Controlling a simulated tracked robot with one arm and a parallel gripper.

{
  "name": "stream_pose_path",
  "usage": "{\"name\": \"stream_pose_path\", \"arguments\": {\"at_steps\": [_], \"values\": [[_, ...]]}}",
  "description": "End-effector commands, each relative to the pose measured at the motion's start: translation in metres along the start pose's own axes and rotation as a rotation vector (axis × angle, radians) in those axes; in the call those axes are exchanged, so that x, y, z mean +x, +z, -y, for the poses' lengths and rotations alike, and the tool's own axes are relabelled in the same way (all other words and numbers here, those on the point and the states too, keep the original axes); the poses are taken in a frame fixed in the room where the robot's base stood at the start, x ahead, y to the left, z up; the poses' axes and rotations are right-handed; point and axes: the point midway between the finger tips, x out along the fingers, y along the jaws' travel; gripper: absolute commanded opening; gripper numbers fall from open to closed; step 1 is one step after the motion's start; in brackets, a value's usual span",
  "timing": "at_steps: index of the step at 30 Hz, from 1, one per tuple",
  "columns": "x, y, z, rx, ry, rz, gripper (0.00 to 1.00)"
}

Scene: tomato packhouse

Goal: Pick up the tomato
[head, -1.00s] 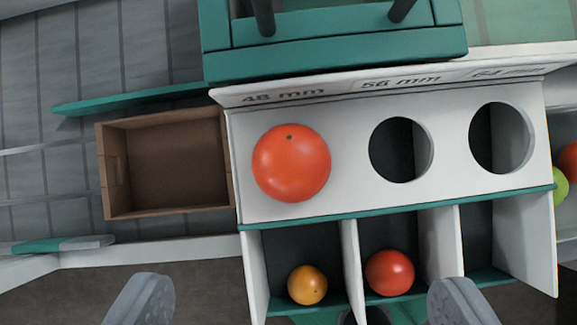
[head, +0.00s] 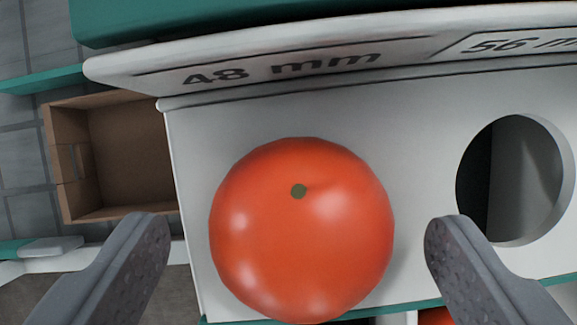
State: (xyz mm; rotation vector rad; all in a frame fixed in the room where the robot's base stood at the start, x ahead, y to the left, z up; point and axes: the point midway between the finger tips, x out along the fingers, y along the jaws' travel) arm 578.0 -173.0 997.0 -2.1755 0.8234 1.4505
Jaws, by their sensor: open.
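A large red tomato (head: 302,235) with a small dark green stem spot rests on the white sizing board (head: 190,140), below the "48 mm" label. It covers the place where a hole would be, so the hole itself is hidden. My gripper (head: 297,240) is open, with one grey finger to the left of the tomato and the other to its right. There is a gap on both sides, and neither finger touches the tomato in the picture.
A round hole (head: 515,180) under the "56 mm" label is to the right. An empty brown box (head: 125,155) stands at the left. A green beam (head: 250,20) runs behind the raised label strip. Part of another red tomato (head: 436,317) shows at the bottom edge.

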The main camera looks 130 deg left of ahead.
Motion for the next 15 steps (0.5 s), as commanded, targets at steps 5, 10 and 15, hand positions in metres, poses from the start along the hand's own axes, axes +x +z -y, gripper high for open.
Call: {"name": "stream_pose_path", "arguments": {"at_steps": [5,10,15], "values": [[0.0124,0.0003,-0.0007,0.001,0.001,0.001,0.79],[0.0121,0.0001,-0.0006,0.002,0.000,0.001,0.79],[0.0122,0.0002,-0.0006,0.001,0.000,0.001,0.42]]}}
